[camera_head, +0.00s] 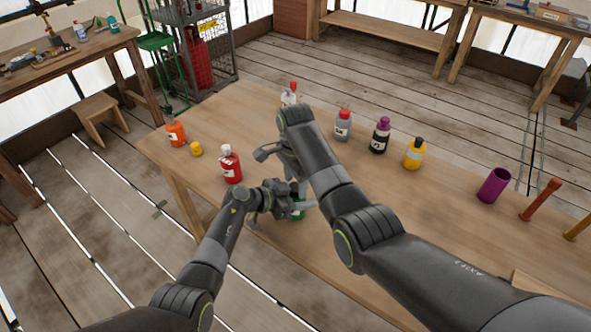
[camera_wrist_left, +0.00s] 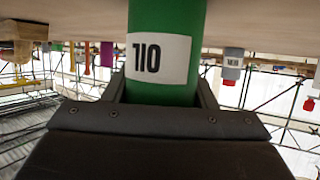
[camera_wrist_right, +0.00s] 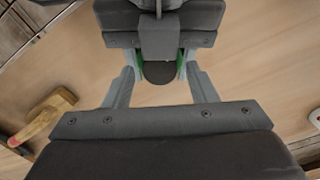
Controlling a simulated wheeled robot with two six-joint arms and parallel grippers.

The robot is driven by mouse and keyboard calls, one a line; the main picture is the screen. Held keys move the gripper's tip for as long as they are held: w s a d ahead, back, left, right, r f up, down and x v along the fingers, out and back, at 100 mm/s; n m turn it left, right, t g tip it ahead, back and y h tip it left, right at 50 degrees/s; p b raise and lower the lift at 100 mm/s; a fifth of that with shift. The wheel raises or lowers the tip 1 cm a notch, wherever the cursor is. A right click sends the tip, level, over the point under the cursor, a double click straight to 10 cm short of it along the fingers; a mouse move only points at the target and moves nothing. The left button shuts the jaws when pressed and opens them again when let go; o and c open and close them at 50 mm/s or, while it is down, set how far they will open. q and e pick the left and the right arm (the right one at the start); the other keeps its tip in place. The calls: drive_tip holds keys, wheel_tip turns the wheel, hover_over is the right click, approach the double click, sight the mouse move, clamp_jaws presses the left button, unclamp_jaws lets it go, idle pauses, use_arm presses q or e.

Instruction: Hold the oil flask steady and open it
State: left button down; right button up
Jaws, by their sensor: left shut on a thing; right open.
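The oil flask is green with a dark cap. In the left wrist view the green flask (camera_wrist_left: 165,90) stands between the jaws, its white label reading upside down as OIL. My left gripper (camera_head: 277,198) is shut on the flask's body near the table's front edge. In the head view only a sliver of the flask (camera_head: 298,211) shows behind the gripper. My right gripper (camera_wrist_right: 162,88) is open and points down over the flask. In the right wrist view the cap (camera_wrist_right: 160,73) lies between its spread fingers, with a gap on each side. The right arm hides much of this in the head view.
On the table (camera_head: 400,215) stand a red bottle (camera_head: 230,165), an orange bottle (camera_head: 176,134), a yellow jar (camera_head: 196,149), a grey bottle (camera_head: 342,128), a black bottle (camera_head: 379,141), a yellow bottle (camera_head: 413,156) and a purple cup (camera_head: 494,187).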

drive_tip(key=shift+f, duration=0.7)
drive_tip(key=c, duration=1)
drive_tip(key=shift+n, duration=1.7)
drive_tip(key=o, duration=1.1)
drive_tip(key=shift+c, duration=0.2)
